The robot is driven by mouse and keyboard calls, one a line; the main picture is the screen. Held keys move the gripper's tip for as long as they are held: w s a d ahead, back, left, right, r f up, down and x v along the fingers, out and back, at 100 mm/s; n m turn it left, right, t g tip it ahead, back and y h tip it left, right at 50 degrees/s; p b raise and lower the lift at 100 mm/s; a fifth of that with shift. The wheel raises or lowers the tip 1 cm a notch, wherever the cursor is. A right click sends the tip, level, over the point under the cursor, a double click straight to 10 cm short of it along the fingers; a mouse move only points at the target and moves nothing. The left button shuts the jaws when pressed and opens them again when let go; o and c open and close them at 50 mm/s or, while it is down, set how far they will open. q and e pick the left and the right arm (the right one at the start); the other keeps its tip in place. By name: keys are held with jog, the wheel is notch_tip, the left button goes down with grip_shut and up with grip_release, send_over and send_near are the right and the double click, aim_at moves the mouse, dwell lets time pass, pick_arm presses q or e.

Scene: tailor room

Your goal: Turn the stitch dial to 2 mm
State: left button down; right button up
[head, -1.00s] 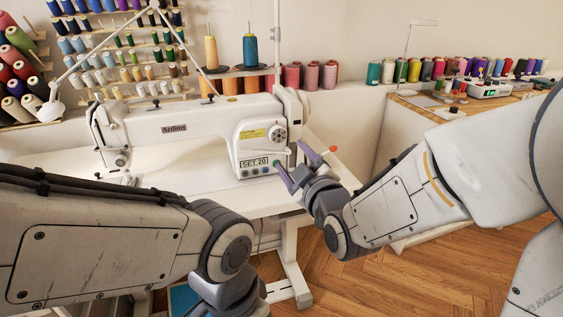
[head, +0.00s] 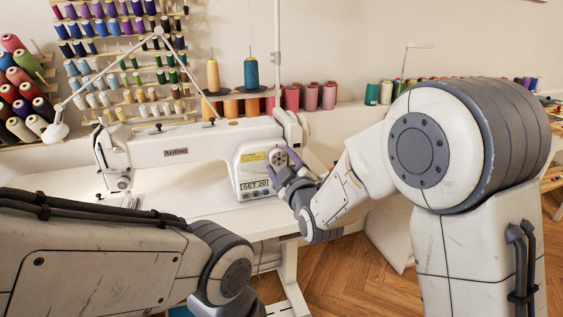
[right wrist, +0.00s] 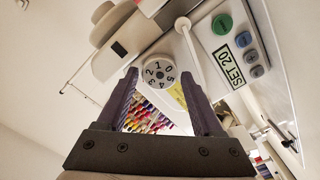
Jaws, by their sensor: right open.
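The stitch dial (head: 277,157) is a small pale round knob on the right end of the white sewing machine (head: 190,150). In the right wrist view the dial (right wrist: 158,72) shows black numerals 0 to 5 around its face. My right gripper (head: 285,160) is open at the machine's right end. In the wrist view its two purple-grey fingers (right wrist: 160,80) appear on either side of the dial, with gaps; I cannot tell how deep they reach. A display (right wrist: 243,68) below the dial reads SET 20. My left arm is low at left; its fingers are out of view.
A pale lever with a round tip (right wrist: 182,24) sticks out near the dial. Thread spools (head: 310,96) stand behind the machine. The white table (head: 170,205) is clear in front.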

jog(key=shift+w, duration=0.2)
jog(key=shift+c, duration=0.3)
grip_shut()
jog(key=shift+n, duration=0.3)
jog(key=shift+f+n+b, duration=0.1)
jog(key=shift+n+b, duration=0.5)
jog(key=shift+n, duration=0.2)
jog(key=n+b, duration=0.1)
jog(key=n, duration=0.2)
jog(key=shift+n, duration=0.3)
jog(key=n+b, duration=0.2)
jog(key=n, duration=0.3)
jog(key=shift+a+n, duration=0.1)
jog(key=shift+n, duration=0.3)
